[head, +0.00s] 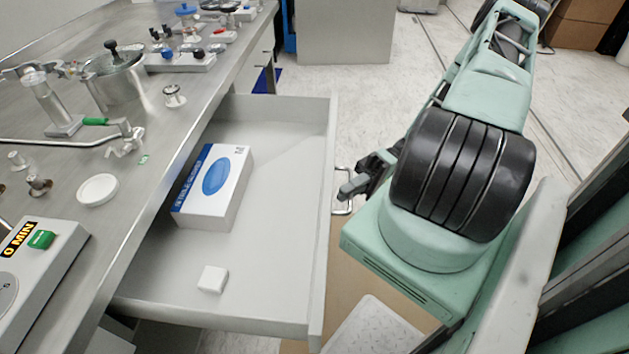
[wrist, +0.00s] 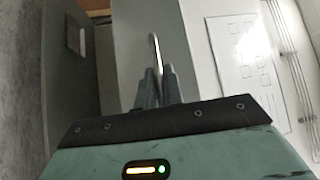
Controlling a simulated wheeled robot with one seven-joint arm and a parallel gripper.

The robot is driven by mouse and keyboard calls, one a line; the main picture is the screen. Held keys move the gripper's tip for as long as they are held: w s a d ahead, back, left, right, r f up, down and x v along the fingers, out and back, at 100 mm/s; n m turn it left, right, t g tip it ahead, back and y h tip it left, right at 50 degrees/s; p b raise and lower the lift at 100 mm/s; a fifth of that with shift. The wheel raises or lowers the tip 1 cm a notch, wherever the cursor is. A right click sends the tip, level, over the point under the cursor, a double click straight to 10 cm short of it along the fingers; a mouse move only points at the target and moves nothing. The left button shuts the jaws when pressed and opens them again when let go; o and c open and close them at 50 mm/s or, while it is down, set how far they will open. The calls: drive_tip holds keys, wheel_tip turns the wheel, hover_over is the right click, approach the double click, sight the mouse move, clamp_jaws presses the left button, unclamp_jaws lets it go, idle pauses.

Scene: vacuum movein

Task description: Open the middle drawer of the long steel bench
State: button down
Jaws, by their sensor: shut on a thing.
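The long steel bench (head: 128,222) runs up the left of the head view. One of its drawers (head: 268,272) is pulled far out to the right, its inside in plain sight. A metal handle (head: 342,207) sits on the outer face of the drawer's front. My gripper (head: 352,188) is at that handle, its fingers partly hidden by my arm. In the wrist view, the fingers of my gripper (wrist: 159,88) are closed around the bar of the handle (wrist: 153,55).
Inside the drawer lie a white and blue box (head: 212,187) and a small white block (head: 212,279). A pot (head: 115,83), a lidded dish (head: 98,190) and other lab items stand on the bench. Open floor (head: 360,110) lies beyond the drawer.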

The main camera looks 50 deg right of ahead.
drive_tip(key=shift+s+d, duration=0.9)
drive_tip(key=shift+s, duration=0.2)
drive_tip(key=shift+s+d, duration=0.85)
drive_tip(key=shift+s, duration=0.25)
drive_tip(key=c, duration=1.5)
unclamp_jaws()
drive_tip(key=b+v, duration=0.1)
drive_tip(key=v, duration=1.6)
drive_tip(key=shift+d, duration=0.25)
